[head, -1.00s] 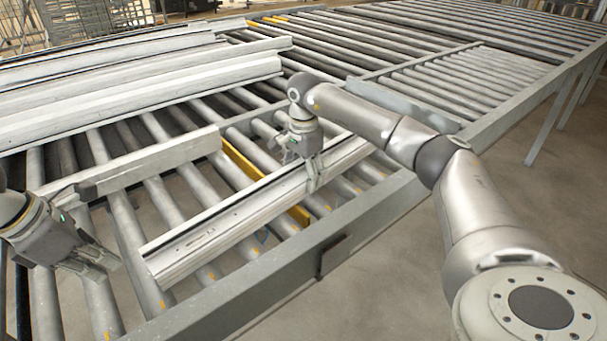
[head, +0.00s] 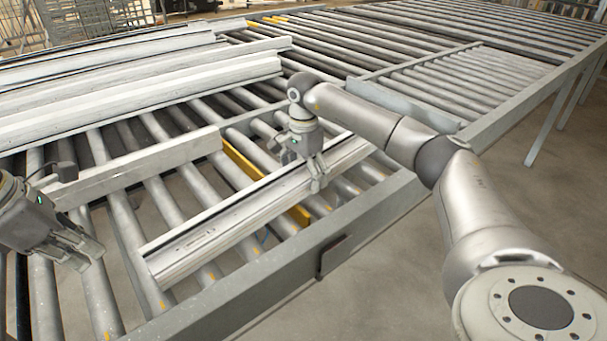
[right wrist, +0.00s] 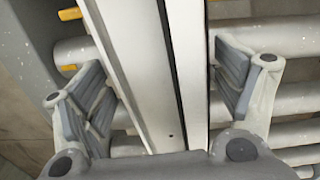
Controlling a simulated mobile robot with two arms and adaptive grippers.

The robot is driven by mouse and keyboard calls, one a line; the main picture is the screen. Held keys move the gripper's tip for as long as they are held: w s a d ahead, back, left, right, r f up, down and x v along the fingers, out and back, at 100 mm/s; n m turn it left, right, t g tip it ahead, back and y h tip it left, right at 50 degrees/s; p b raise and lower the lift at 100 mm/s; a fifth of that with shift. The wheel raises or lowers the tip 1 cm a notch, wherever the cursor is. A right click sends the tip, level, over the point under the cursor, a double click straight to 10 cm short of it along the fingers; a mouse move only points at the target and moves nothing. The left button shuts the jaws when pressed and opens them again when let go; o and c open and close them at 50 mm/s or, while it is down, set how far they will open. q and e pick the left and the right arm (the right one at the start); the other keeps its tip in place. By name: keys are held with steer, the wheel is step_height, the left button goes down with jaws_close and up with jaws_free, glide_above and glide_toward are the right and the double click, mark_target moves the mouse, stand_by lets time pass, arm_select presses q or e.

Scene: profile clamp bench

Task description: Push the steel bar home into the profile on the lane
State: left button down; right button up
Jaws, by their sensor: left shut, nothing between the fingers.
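The pale aluminium profile (head: 225,222) lies on the rollers of the lane, running from lower left to upper right in the head view. A dark slot runs along it, also seen on the profile (right wrist: 150,75) in the right wrist view. My right gripper (head: 318,183) is over the profile's far part. In the right wrist view its open fingers (right wrist: 165,90) stand either side of the profile, with a gap on the right side. My left gripper (head: 82,255) is shut and empty, left of the profile's near end. I cannot make out the steel bar.
A grey rail (head: 340,235) edges the lane in front. A raised plate (head: 145,167) stands behind the profile, with a yellow strip (head: 242,160) beside it. Several long profiles (head: 130,90) lie stacked at the back left. The rollers at the back right are clear.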

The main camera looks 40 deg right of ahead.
step_height(320, 180, up, 12)
stand_by(0.7)
